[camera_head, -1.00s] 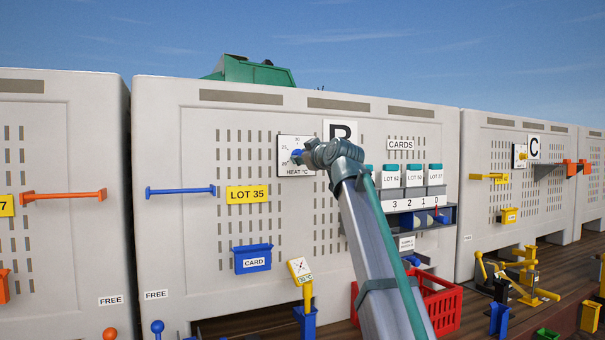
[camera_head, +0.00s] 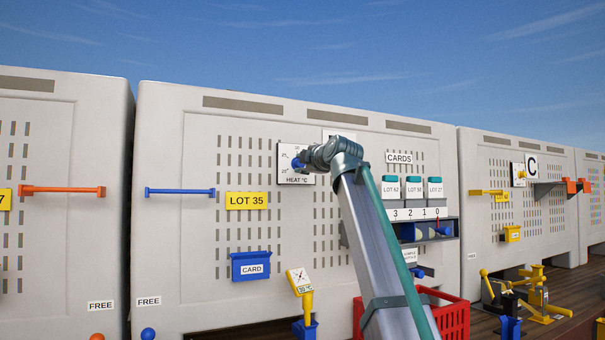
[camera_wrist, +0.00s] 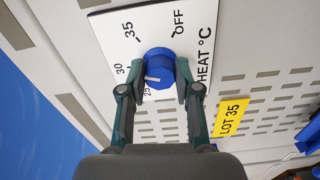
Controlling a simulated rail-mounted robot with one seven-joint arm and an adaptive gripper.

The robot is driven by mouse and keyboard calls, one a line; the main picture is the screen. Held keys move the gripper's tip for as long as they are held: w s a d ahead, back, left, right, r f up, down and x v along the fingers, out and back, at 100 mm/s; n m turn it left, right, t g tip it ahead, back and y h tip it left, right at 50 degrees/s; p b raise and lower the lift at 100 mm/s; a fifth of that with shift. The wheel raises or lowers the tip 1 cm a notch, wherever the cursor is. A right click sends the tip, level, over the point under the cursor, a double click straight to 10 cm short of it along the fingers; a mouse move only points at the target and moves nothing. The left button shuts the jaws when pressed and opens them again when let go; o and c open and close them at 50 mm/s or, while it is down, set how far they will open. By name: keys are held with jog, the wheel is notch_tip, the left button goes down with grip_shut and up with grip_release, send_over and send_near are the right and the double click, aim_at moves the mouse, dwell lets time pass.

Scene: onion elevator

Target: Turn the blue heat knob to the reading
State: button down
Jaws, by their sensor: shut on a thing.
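The blue heat knob (camera_wrist: 160,62) sits on a white dial plate (camera_wrist: 112,30) marked 25, 30, 35 and OFF. Its white pointer mark is at the lower left in the wrist view, close to the 25 and 30 marks; its exact setting is hard to tell. My gripper (camera_wrist: 159,90) is shut on the knob, one finger on each side. In the head view the knob (camera_head: 297,163) shows just left of my gripper (camera_head: 304,160). A yellow thermometer (camera_head: 300,281) with a white face stands in a blue holder; its small figures are hard to read.
A yellow LOT 35 sign (camera_head: 247,200) and a blue card box (camera_head: 251,266) are on the same grey wall. A blue bar (camera_head: 180,191) sticks out at left.

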jog(key=shift+n+b, duration=1.15)
jog(key=shift+n, duration=0.85)
jog(key=c, duration=0.8)
grip_release()
